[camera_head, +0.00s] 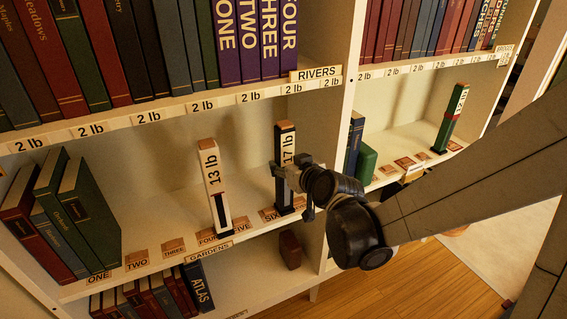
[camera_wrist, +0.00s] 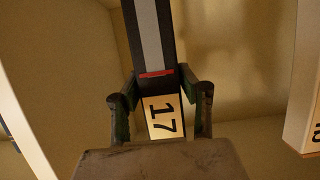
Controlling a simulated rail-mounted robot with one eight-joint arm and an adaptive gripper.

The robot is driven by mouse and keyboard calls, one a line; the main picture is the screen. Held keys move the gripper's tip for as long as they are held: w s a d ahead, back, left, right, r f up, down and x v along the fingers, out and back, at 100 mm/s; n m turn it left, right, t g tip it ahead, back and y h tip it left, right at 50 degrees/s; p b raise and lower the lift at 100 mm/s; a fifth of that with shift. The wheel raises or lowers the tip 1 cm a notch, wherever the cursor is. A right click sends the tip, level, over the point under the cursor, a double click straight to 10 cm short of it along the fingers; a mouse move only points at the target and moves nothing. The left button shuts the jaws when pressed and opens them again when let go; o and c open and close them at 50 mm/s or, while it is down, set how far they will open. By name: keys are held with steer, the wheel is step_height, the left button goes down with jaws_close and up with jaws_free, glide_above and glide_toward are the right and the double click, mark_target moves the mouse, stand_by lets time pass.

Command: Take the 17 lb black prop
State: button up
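The 17 lb black prop (camera_head: 284,194) stands upright on the middle shelf in the head view. It is dark, with a pale panel reading 17 lb. In the wrist view, the prop (camera_wrist: 151,40) has a dark body with a grey stripe, a red band and a cream "17" label. My gripper (camera_head: 289,179) is at the prop from the right. In the wrist view, my gripper (camera_wrist: 158,77) has one finger on each side of the prop, with its fingertips at or very near the edges. Whether they press on it is not clear. The gripper hides part of the prop.
A white 13 lb prop (camera_head: 211,172) stands just left on the same shelf. A green 21 prop (camera_head: 449,120) stands in the right bay behind the upright divider (camera_head: 341,130). Books (camera_head: 80,215) lean at far left. The upper shelf edge (camera_head: 170,114) runs above.

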jaws_close()
steer(key=shift+r, duration=0.1)
